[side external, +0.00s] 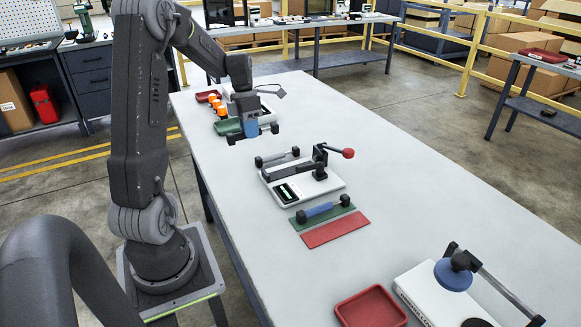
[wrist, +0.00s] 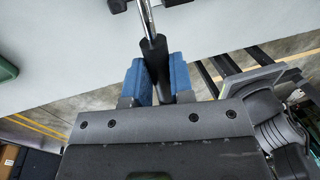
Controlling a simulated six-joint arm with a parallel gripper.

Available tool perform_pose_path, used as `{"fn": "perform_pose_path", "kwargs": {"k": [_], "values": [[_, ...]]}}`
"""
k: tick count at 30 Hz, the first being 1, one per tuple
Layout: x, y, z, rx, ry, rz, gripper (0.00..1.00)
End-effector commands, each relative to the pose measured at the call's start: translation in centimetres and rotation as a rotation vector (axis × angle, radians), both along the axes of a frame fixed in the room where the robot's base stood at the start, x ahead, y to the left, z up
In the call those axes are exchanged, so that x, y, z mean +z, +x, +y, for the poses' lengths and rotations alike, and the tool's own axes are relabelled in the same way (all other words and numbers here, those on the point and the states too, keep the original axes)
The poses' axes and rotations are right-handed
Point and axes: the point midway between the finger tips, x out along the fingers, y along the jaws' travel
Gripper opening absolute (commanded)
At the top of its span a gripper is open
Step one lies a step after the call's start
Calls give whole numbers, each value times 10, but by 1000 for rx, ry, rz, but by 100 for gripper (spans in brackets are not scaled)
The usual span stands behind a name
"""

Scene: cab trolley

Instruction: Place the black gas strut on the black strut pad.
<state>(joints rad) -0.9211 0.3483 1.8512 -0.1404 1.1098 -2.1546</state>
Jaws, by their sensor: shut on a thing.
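My gripper (side external: 251,129) is above the left part of the long table, near its edge. Its blue fingers are shut on the black gas strut (wrist: 154,52), which has a black body and a silver rod pointing up in the wrist view. In the side view the strut's dark ends stick out on both sides of the fingers. A green pad (side external: 345,222) carries a blue strut (side external: 322,210). A bare red pad (side external: 335,230) lies beside it. I cannot make out a black strut pad for certain.
A white fixture (side external: 325,184) with a red-knobbed lever (side external: 347,153) stands mid-table, with a grey strut (side external: 277,157) beside it. A red tray (side external: 370,308) and another white fixture (side external: 425,290) are in front. A green tray (side external: 227,127) is behind my gripper.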

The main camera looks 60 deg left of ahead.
Motion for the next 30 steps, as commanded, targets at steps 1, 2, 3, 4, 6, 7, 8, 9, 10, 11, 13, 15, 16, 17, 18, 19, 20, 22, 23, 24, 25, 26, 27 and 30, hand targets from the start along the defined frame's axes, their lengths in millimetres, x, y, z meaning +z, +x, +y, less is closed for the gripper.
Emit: {"fn": "perform_pose_path", "kwargs": {"k": [1, 2, 3, 4, 6, 7, 8, 9, 10, 11, 13, 15, 16, 17, 18, 19, 20, 22, 23, 24, 25, 26, 27, 30], "values": [[-6, 8, -6, -6, -2, 1, 0], [-10, 13, -9, -6, -2, 1, 0], [-15, 21, -13, -7, -4, 1, 0], [-19, 27, -17, -7, -3, 1, 0], [-28, 41, -25, -7, -3, 1, 0], [-32, 47, -28, -7, -2, 1, 0], [-36, 52, -31, -8, -2, 1, 0], [-41, 59, -35, -7, -2, 1, 0], [-45, 65, -38, -7, -2, 1, 0], [-48, 70, -41, -7, -1, 1, 0], [-55, 79, -47, -5, -2, 1, 0], [-60, 86, -50, -4, -1, 0, 0], [-61, 89, -51, -3, 0, -1, 0], [-62, 90, -52, -3, 0, -1, 0], [-63, 92, -53, -3, 1, -2, 0], [-64, 93, -53, -3, 0, -2, 0], [-65, 93, -54, -2, 0, 0, 0], [-70, 93, -54, -1, -1, 2, 0], [-74, 92, -54, -1, -2, 2, 0], [-79, 92, -54, -1, -2, 2, 0], [-84, 92, -54, -2, -2, 3, 0], [-89, 92, -54, -2, -3, 3, 0], [-95, 92, -54, -3, -3, 3, 0], [-104, 92, -54, -2, -1, 1, 0]]}}
